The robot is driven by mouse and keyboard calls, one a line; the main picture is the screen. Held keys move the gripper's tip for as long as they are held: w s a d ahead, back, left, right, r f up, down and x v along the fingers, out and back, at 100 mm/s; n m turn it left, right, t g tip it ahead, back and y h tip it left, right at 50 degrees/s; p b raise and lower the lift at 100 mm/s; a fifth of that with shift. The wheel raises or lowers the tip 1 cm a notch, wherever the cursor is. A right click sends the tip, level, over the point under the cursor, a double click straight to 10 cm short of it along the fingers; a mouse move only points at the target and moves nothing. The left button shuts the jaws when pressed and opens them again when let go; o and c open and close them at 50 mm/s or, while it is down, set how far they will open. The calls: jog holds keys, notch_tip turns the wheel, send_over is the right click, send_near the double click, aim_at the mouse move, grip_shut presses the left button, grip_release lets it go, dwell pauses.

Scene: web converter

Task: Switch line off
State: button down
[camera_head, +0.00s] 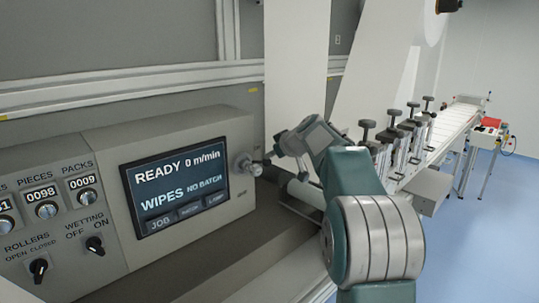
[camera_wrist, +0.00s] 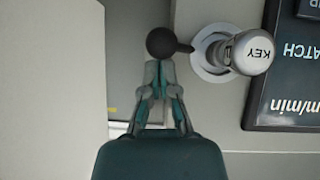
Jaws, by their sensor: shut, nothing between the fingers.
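A key switch (camera_head: 246,165) sticks out of the beige panel just right of the screen. In the wrist view the key switch (camera_wrist: 250,52) has a grey cylinder marked KEY, upside down, on a pale round plate. A dark ball (camera_wrist: 162,42) sits on a thin stem beside it. My gripper (camera_wrist: 160,72) is shut and empty, its fingertips right at the ball; I cannot tell whether they touch. In the head view my gripper (camera_head: 277,150) is just right of the key switch. The screen (camera_head: 175,187) reads READY 0 m/min, WIPES, NO BATCH.
Left of the screen are a WETTING knob (camera_head: 95,245), a ROLLERS knob (camera_head: 39,268) and several counters. A white web hangs behind my arm. A conveyor (camera_head: 460,122) runs off to the right, with open blue floor (camera_head: 500,200) beside it.

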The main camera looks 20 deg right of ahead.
jog(key=s+a+f+m+g+y, duration=0.1)
jog(key=a+f+m+y, duration=0.2)
jog(key=f+m+y, duration=0.6)
jog(key=shift+y, duration=0.4)
dwell(0.7)
jog(key=shift+s, duration=0.1)
dwell(0.4)
jog(key=f+v, duration=0.1)
jog(key=v, duration=0.6)
jog(key=shift+d+r, duration=0.3)
jog(key=shift+r, duration=0.15)
